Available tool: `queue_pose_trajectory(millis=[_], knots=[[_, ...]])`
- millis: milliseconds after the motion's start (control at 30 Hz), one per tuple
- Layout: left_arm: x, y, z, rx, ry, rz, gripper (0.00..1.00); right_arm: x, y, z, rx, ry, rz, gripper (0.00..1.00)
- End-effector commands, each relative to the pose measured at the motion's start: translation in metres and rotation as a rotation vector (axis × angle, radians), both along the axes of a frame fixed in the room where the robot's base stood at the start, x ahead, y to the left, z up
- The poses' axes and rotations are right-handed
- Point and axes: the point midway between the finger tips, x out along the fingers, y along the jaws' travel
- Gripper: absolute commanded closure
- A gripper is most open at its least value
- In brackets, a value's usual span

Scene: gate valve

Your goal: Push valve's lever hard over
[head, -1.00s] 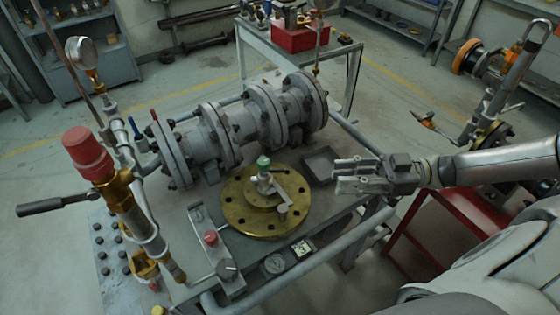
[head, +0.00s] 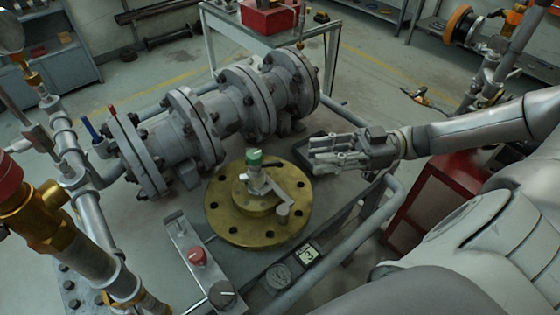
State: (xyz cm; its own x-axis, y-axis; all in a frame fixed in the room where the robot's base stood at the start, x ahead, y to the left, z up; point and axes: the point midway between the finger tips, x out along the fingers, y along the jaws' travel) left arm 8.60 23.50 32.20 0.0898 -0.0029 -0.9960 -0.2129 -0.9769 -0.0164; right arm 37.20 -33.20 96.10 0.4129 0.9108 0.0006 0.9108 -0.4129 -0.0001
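The valve is a round brass flange (head: 228,225) with bolt holes, lying on the workbench. A green-capped stem (head: 254,158) stands at its middle. A grey lever (head: 272,192) runs from the stem towards the lower right and ends in a short round knob (head: 283,213) above the flange. My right gripper (head: 312,153) is up and to the right of the lever, apart from it, with its fingers pointing left. The gap between its fingertips is hard to make out, and nothing shows in its grasp. My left gripper is not in view.
Grey flanged pipework (head: 235,115) lies behind the valve. A block with a red knob (head: 197,257) and a dark knob (head: 222,295) is at its lower left. A brass and grey pipe assembly (head: 75,245) stands at the left. A rail (head: 345,242) runs along the bench's right edge.

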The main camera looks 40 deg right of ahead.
Motion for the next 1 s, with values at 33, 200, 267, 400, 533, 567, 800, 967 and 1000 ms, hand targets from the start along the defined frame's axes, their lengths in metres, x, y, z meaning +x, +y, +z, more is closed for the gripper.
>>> queue_pose_trajectory(millis=[33,200,267,400,533,567,800,967,1000], knots=[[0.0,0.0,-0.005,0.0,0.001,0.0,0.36,0.003,0.01,-0.002,0.003,-0.003,0.003,0.72],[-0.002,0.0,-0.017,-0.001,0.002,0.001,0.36,0.017,0.041,-0.003,0.004,-0.003,0.003,0.72],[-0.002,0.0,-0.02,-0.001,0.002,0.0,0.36,0.022,0.05,-0.002,0.004,-0.004,0.003,0.72],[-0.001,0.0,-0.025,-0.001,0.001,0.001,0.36,0.03,0.068,-0.002,0.002,-0.003,0.002,0.72],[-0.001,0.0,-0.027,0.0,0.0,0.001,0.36,0.034,0.077,-0.001,0.002,-0.001,0.001,0.72],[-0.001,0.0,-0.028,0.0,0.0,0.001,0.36,0.035,0.078,0.0,0.002,-0.001,0.001,0.72],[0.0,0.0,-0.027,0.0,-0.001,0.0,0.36,0.036,0.08,0.0,0.0,0.0,0.0,0.72],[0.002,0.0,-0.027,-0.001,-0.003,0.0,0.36,0.035,0.08,0.0,0.0,0.0,0.0,0.85],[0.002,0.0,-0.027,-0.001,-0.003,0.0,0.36,0.035,0.08,0.0,0.0,0.0,0.0,0.9]])
